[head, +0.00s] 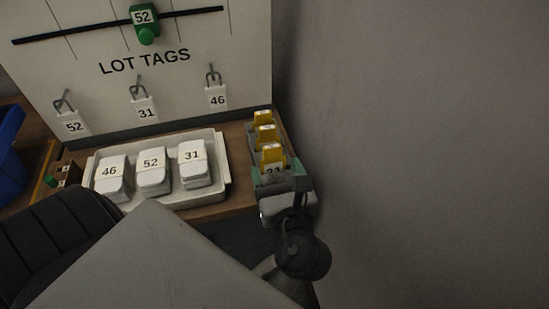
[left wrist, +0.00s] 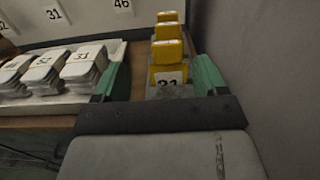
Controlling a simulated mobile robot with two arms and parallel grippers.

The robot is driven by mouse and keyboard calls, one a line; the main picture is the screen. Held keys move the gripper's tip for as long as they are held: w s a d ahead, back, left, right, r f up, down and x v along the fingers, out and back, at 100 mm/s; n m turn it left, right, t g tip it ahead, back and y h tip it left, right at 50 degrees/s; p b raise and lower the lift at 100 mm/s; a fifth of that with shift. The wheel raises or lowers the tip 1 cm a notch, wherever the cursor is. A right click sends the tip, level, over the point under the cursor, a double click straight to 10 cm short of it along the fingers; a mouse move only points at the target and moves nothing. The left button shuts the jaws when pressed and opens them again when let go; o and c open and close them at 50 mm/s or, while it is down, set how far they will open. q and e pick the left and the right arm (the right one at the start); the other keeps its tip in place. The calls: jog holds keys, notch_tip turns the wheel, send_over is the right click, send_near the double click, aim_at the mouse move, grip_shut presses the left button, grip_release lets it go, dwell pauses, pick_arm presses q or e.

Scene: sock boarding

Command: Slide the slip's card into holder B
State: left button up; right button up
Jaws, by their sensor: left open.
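Three yellow cards stand in a row in a grey rack (head: 256,155) at the right end of the table. The nearest yellow card (left wrist: 167,76) bears a white label that reads 31 in the left wrist view. The middle card (head: 266,134) and the far card (head: 263,117) stand behind it. My left gripper (head: 280,185) is open at the near end of the rack. Its green fingers are on either side of the nearest card, and I cannot tell whether they touch it. No holder shows a letter B that I can read. My right gripper is not in view.
A white tray (head: 226,186) left of the rack holds banded stacks marked 46, 52 and 31. Behind is a board (head: 200,60) with hanging tags and a green slider (head: 146,24) marked 52. A grey wall (head: 420,130) is close on the right.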

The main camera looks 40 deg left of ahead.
aim_at(273, 150)
pick_arm(q)
jog(key=x, duration=0.5)
jog(key=shift+w+d+f, duration=0.1)
jog(key=shift+w+f, duration=0.05)
jog(key=shift+w, duration=0.3)
jog(key=c, duration=1)
